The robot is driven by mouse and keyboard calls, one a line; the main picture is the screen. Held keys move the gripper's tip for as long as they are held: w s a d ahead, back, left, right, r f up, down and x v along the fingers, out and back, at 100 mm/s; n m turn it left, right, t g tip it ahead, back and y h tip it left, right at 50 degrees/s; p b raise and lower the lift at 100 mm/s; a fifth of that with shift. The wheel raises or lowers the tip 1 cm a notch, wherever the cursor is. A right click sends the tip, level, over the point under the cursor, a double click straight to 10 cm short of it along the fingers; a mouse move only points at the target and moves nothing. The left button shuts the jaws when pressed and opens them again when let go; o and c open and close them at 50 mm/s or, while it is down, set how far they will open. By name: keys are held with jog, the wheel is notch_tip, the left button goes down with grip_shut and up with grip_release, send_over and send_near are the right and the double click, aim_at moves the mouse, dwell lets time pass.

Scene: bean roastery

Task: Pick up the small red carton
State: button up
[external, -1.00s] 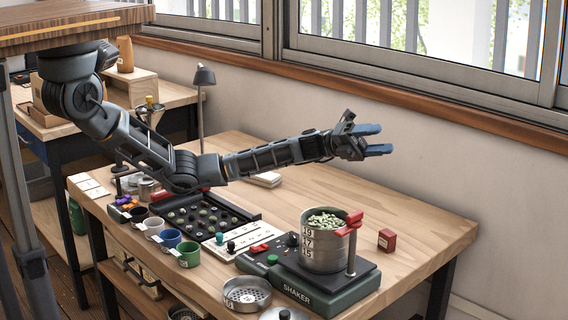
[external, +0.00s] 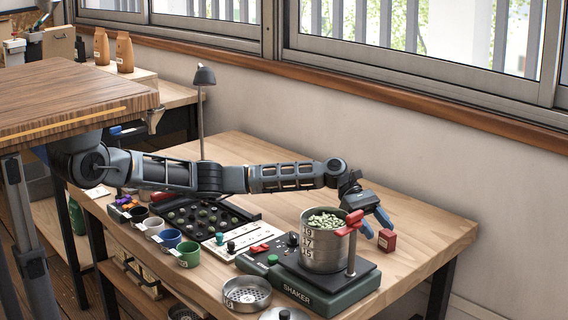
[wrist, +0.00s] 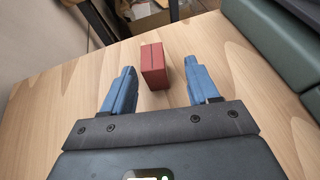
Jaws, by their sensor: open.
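The small red carton (external: 387,240) stands upright on the wooden table, to the right of the shaker. In the wrist view the carton (wrist: 154,66) lies ahead of my gripper, near the middle of the gap between its fingers. My gripper (external: 376,224) is low, pointing down toward the table, close to the carton on its left side in the external view. Its two blue fingers (wrist: 162,88) are spread open with nothing between their pads that I can see gripped.
The green shaker (external: 300,283) carries a metal sieve stack (external: 325,252) of beans and a red clamp, close to my gripper. A bean tray (external: 205,217) and several cups stand further left. The wooden table (external: 435,232) is bare right of the carton.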

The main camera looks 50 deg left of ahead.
aim_at(393, 242)
jog(key=shift+w+b+x, duration=0.2)
jog(key=shift+b+x, duration=0.15)
jog(key=shift+x, duration=1)
jog(key=shift+w+b+x, duration=0.2)
jog(key=shift+b+x, duration=0.1)
jog(key=shift+x, duration=1.1)
jog(key=shift+d+r, duration=0.1)
jog(key=shift+c, duration=0.3)
jog(key=c, duration=1)
jog(key=shift+r, duration=0.1)
